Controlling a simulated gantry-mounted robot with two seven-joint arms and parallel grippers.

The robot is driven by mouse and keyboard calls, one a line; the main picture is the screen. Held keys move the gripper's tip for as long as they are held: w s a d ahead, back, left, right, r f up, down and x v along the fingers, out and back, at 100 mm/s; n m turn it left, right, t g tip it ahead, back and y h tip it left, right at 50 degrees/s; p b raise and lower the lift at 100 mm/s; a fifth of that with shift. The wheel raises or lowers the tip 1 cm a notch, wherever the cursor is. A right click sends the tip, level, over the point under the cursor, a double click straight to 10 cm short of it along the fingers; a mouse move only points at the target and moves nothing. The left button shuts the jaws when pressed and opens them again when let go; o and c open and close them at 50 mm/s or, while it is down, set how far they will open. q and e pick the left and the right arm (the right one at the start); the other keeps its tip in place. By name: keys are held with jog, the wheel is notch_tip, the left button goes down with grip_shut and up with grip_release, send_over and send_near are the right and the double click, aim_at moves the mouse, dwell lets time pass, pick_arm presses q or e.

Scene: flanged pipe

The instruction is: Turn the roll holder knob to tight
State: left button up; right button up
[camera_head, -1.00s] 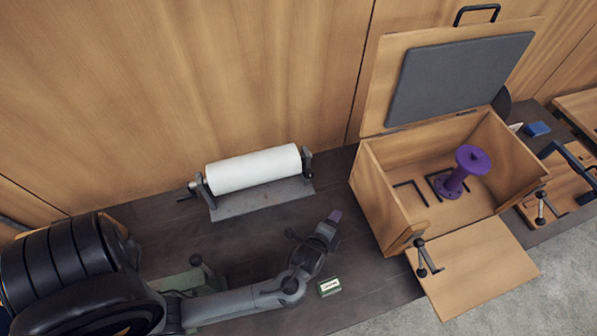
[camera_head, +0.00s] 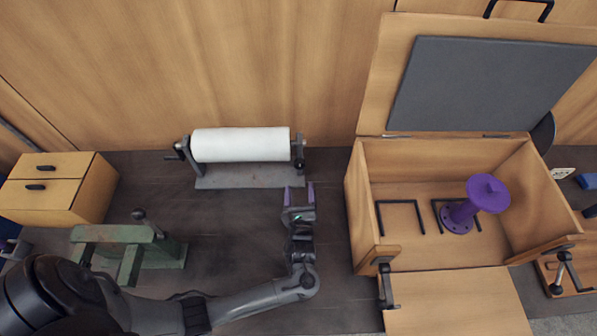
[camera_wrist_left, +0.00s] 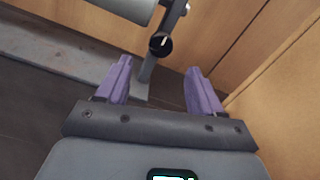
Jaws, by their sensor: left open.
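The roll holder (camera_head: 250,176) has a grey base and carries a white roll (camera_head: 240,145). It stands near the back wall in the head view. Its dark round knob (camera_head: 299,163) is at the right end of the holder. In the left wrist view the knob (camera_wrist_left: 161,46) shows a pale line on its face. My left gripper (camera_head: 299,188) has purple fingers, is open and empty, and points at the knob from the front. In the left wrist view the knob appears between and beyond the fingertips (camera_wrist_left: 158,66), apart from them. My right gripper is out of view.
An open wooden box (camera_head: 361,215) with a purple flanged pipe (camera_head: 462,213) stands right of the gripper. A green metal stand (camera_head: 165,252) and a small drawer cabinet (camera_head: 75,198) are at the left. The dark tabletop between stand and holder is clear.

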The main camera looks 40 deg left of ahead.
aim_at(300, 167)
pick_arm(q)
jog(key=x, duration=0.7)
jog(key=shift+w+a+b, duration=0.2)
jog(key=shift+w+b, duration=0.1)
jog(key=shift+w, duration=0.05)
jog(key=c, duration=1.1)
jog(key=shift+o, duration=0.2)
